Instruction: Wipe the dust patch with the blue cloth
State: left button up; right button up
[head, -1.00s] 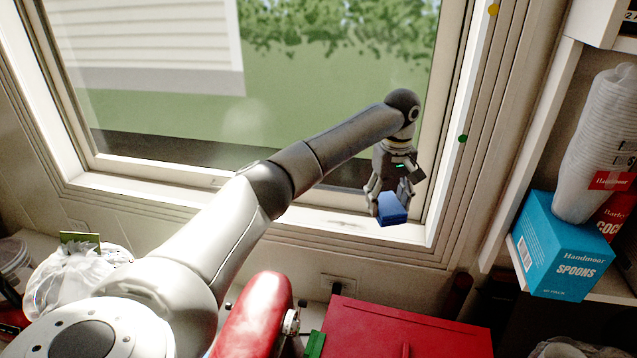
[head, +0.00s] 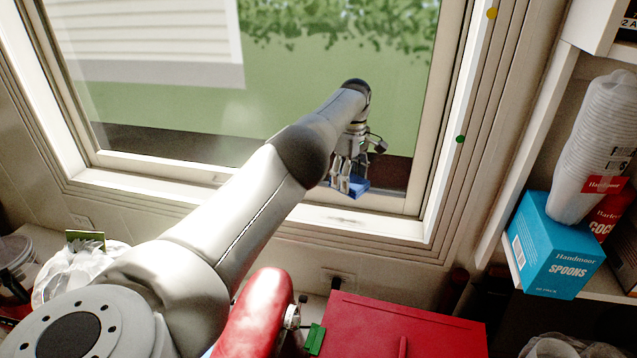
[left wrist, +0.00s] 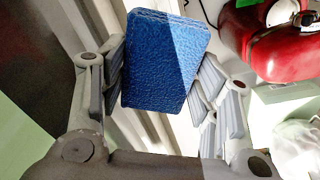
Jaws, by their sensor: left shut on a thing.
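The blue cloth (head: 354,190) is a thick folded block in my left gripper (head: 345,183), in front of the window and just above the sill. In the left wrist view the cloth (left wrist: 165,62) sits between the two fingers of the left gripper (left wrist: 160,88), which are shut on it. A faint grey smudge, which looks like the dust patch (head: 345,221), lies on the window sill below the cloth in the head view. I cannot tell whether the cloth touches the sill. My right gripper is not in view.
A red box (head: 400,325) and a red rounded object (head: 255,310) stand below the window. A blue spoons box (head: 556,245) and stacked cups (head: 597,150) are on the right shelf. A white plastic bag (head: 75,270) lies at left.

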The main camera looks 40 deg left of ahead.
pick_arm(q)
jog(key=shift+s+a+f+n+p, duration=0.1)
jog(key=shift+s+a+f+n, duration=0.15)
jog(key=shift+a, duration=0.25)
jog(key=shift+s+a+f+n+p, duration=0.1)
jog(key=shift+s+a+n+p, duration=0.1)
jog(key=shift+a+n, duration=0.2)
jog(key=shift+s+a+f+n+p, duration=0.1)
jog(key=shift+s+a+n, duration=0.15)
jog(key=shift+a, duration=0.3)
jog(key=shift+s+a+f+n+p, duration=0.2)
jog(key=shift+s+a+f+n, duration=0.3)
jog(key=shift+a, duration=0.2)
jog(key=shift+s+a+f+n+p, duration=0.2)
jog(key=shift+s+a+f+n, duration=0.25)
jog(key=shift+a, duration=0.3)
jog(key=shift+s+a+f+n+p, duration=0.2)
jog(key=shift+s+a+f+n, duration=0.3)
jog(key=shift+a, duration=0.2)
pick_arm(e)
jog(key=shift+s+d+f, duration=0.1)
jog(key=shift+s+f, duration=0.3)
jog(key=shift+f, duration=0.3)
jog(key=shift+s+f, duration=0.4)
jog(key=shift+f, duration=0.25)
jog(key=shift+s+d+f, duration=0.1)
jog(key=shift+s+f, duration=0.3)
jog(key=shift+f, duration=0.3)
pick_arm(q)
jog(key=shift+w, duration=0.1)
